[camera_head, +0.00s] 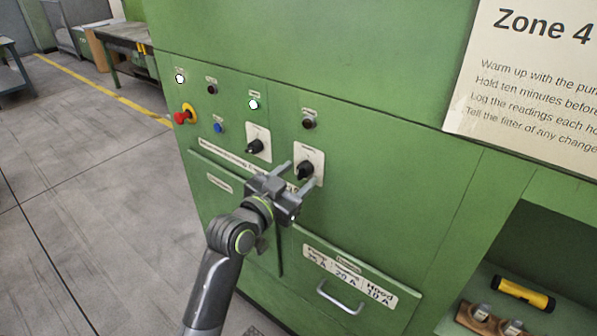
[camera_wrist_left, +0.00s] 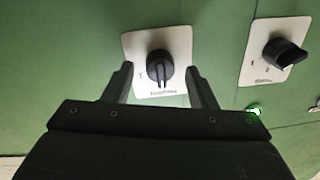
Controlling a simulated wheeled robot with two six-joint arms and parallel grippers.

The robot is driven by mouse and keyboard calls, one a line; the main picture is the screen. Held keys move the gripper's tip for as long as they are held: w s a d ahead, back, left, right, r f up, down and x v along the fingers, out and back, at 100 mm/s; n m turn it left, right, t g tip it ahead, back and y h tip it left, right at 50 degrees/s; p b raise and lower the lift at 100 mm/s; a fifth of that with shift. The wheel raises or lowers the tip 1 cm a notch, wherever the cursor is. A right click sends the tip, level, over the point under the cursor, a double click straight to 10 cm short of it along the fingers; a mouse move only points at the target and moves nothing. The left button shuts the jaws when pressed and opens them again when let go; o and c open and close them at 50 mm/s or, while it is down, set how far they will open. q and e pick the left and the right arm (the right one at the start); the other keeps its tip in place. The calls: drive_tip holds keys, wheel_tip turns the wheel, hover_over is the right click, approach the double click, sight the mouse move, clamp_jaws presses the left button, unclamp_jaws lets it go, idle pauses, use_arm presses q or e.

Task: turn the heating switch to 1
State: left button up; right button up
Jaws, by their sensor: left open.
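Two black rotary switches on white plates sit on the green panel: a left one (camera_head: 255,146) and a right one (camera_head: 305,169). Their labels are too small to read, so I cannot tell which is the heating switch. My left gripper (camera_head: 297,177) is open in front of the right switch. In the left wrist view that switch's knob (camera_wrist_left: 160,67) shows beyond and between the two open fingers (camera_wrist_left: 162,82), its handle roughly vertical. The other switch (camera_wrist_left: 283,53) is at the right there, its handle tilted. My right gripper is not in view.
A red stop button (camera_head: 182,118), a blue button (camera_head: 218,127) and a lit white-green lamp (camera_head: 253,104) are on the panel. A drawer handle (camera_head: 340,298) juts out below. A yellow-black torch (camera_head: 524,293) lies in a niche at right. The floor at left is clear.

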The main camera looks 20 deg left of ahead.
use_arm(q)
drive_tip(key=shift+w+d, duration=0.2)
drive_tip(key=shift+w, duration=0.35)
drive_tip(key=c, duration=1)
drive_tip(key=shift+f+m+b, duration=0.15)
drive_tip(key=shift+m+b, duration=0.45)
drive_tip(key=shift+b, duration=0.05)
drive_tip(key=m+b, duration=0.3)
drive_tip(key=m, duration=0.1)
drive_tip(key=shift+f+b, duration=0.1)
drive_tip(key=shift+b, duration=0.25)
drive_tip(key=m+b, duration=0.3)
drive_tip(key=m, duration=0.1)
drive_tip(key=shift+m, duration=0.3)
drive_tip(key=shift+m+b, duration=1.1)
drive_tip(key=shift+m, duration=0.2)
